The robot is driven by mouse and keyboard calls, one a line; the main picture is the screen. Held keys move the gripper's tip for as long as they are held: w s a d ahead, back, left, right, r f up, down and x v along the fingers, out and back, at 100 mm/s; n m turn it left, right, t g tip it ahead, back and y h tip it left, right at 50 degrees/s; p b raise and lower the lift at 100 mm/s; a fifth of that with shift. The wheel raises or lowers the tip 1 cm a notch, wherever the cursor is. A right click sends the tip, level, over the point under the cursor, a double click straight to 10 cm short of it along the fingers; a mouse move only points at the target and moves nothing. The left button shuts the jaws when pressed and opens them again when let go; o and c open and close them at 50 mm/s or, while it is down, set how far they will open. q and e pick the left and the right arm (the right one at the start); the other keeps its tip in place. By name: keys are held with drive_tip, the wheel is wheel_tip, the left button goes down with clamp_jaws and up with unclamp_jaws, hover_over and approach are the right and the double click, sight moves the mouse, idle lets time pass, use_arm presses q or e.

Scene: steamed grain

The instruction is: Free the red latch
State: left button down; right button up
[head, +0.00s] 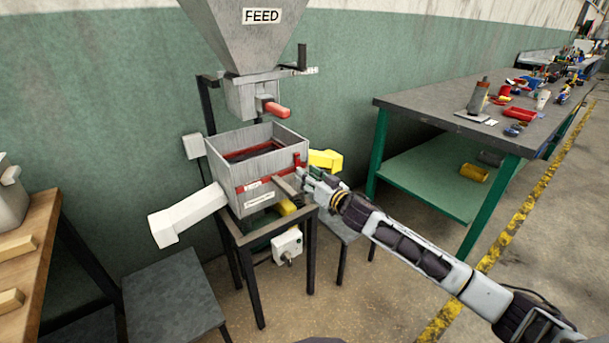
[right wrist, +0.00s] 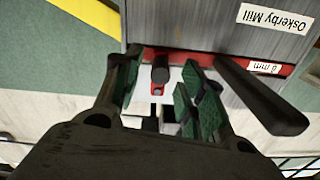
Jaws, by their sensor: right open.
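The box under the hopper (head: 262,150) has a red frame strip (head: 262,180) around its lower part. A small upright red piece (head: 297,160), which looks like the latch, is at its right front corner. My right gripper (head: 308,182) is open beside that corner, just below and right of the red piece. In the right wrist view, a dark stub with a red and white end (right wrist: 157,88) sits between the spread fingers. I cannot tell whether the fingers touch it. A dark bar handle (right wrist: 262,95) juts out beside the fingers. My left gripper is out of view.
The grey FEED hopper (head: 250,35) with a red handle (head: 275,108) hangs above. A workbench (head: 440,115) stands right; a wooden table (head: 30,250) stands left.

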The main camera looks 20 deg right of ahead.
drive_tip(key=shift+x, duration=1.1)
drive_tip(key=shift+c, duration=0.3)
clamp_jaws()
